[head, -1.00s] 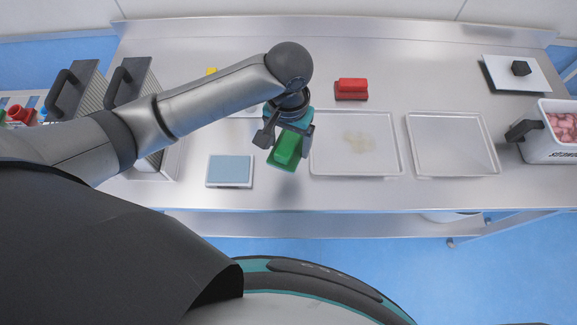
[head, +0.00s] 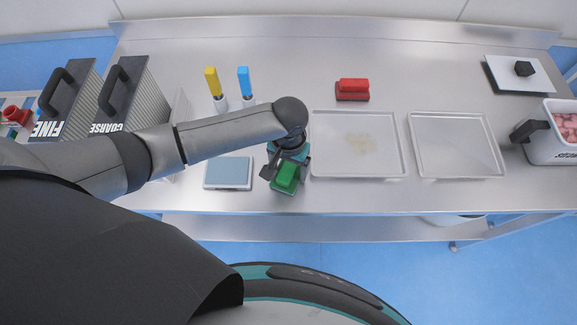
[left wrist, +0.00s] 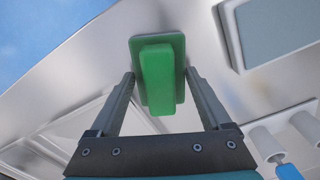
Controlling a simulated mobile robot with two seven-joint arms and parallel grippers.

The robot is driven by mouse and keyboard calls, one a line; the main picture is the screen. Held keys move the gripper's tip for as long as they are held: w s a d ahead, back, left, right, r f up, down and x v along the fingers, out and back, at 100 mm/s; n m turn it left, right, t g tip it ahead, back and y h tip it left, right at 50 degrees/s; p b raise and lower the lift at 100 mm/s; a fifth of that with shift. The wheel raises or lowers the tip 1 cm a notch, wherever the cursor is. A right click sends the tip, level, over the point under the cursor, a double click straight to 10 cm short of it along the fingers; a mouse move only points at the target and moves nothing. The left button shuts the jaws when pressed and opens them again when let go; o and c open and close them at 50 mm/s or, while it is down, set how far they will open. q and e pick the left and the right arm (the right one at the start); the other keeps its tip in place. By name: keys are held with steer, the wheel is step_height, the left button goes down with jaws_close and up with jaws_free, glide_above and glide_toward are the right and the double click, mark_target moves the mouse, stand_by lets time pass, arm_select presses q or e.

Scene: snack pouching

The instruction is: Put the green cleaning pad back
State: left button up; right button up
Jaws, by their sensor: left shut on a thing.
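The green cleaning pad (head: 286,178), a flat base with a raised block handle, is near the front edge of the steel table, between the pale-blue-topped plate and the left tray. My left gripper (head: 284,165) is shut on its handle. The left wrist view shows the pad (left wrist: 158,78) with its handle between the two fingers (left wrist: 160,95). I cannot tell whether its base touches the table. A similar red pad (head: 352,89) stands at the back behind the left tray. My right gripper is not in view.
The blue-topped plate (head: 228,173) is just left of the pad; the left tray (head: 316,172), with pale residue, is just right. An empty tray (head: 455,174) lies further right. Yellow (head: 212,82) and blue (head: 244,80) handles stand in holders behind my arm. Two graters (head: 128,95) stand left.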

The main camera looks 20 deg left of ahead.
mark_target(289, 167)
arm_select(q)
steer(key=shift+f, duration=0.15)
steer(key=o, duration=1.3)
steer(key=shift+c, duration=0.2)
step_height(289, 167, up, 12)
steer(key=p, duration=0.2)
steer(key=shift+r, duration=0.2)
